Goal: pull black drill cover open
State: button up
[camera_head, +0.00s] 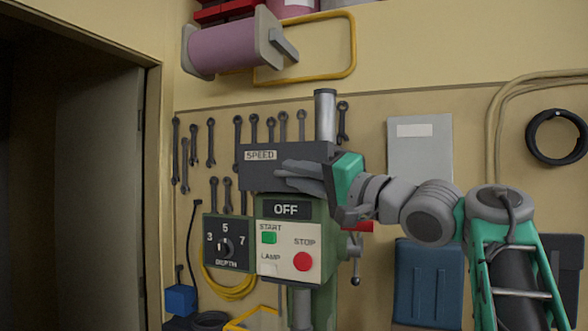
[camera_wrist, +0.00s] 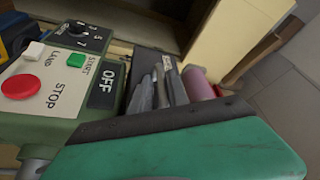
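The black drill cover (camera_head: 262,157) is a dark box with a SPEED label on top of the green drill head. It looks shut and sits level. In the wrist view the dark cover (camera_wrist: 146,63) shows behind the fingers, partly hidden by them. My gripper (camera_head: 282,175) lies across the front of the cover from the right, its grey fingers pointing left. In the wrist view my gripper (camera_wrist: 160,83) has its fingers close together near the cover. Whether they touch the cover or pinch part of it is not clear.
Below the cover are the OFF display (camera_head: 286,209), the red stop button (camera_head: 303,262) and the depth dial panel (camera_head: 228,243). A metal column (camera_head: 325,115) rises behind the cover. A lever (camera_head: 355,268) hangs at the right. Open space lies left, toward the doorway.

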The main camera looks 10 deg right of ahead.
jog(key=shift+w+a+r, duration=0.1)
jog(key=shift+a+r, duration=0.05)
jog(key=shift+a, duration=0.1)
jog(key=shift+c, duration=0.3)
grip_shut()
dwell(1.0)
